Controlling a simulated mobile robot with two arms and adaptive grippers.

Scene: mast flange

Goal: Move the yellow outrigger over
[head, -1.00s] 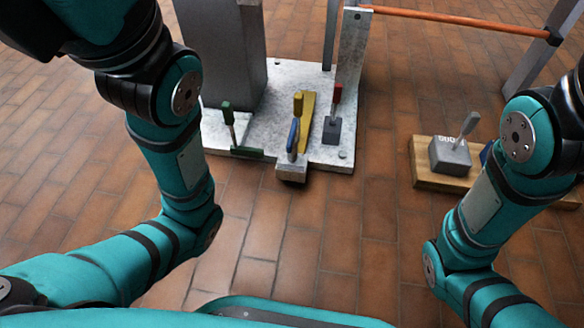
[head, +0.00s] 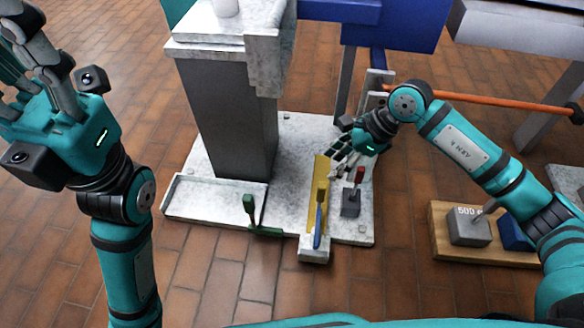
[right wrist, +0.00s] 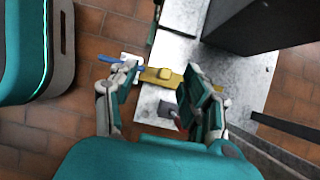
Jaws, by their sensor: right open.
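The yellow outrigger (head: 321,172) is a flat yellow bar with an upright yellow handle, lying on the pale base plate (head: 215,165). A block with a blue lever (head: 318,228) is at its near end. My right gripper (head: 350,158) is open and empty, just right of the bar's far part in the head view. In the right wrist view the bar and its knob (right wrist: 165,74) appear between my two spread fingertips (right wrist: 158,82); I cannot tell the height gap. My left gripper (head: 38,75) is raised at the upper left, fingers apart and empty.
A red-handled lever on a dark block (head: 351,203) stands close right of the bar. A green lever (head: 250,210) stands left, and the grey column (head: 230,120) rises behind it. A wooden board with weights (head: 480,245) lies right, and an orange rod (head: 490,101) crosses behind.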

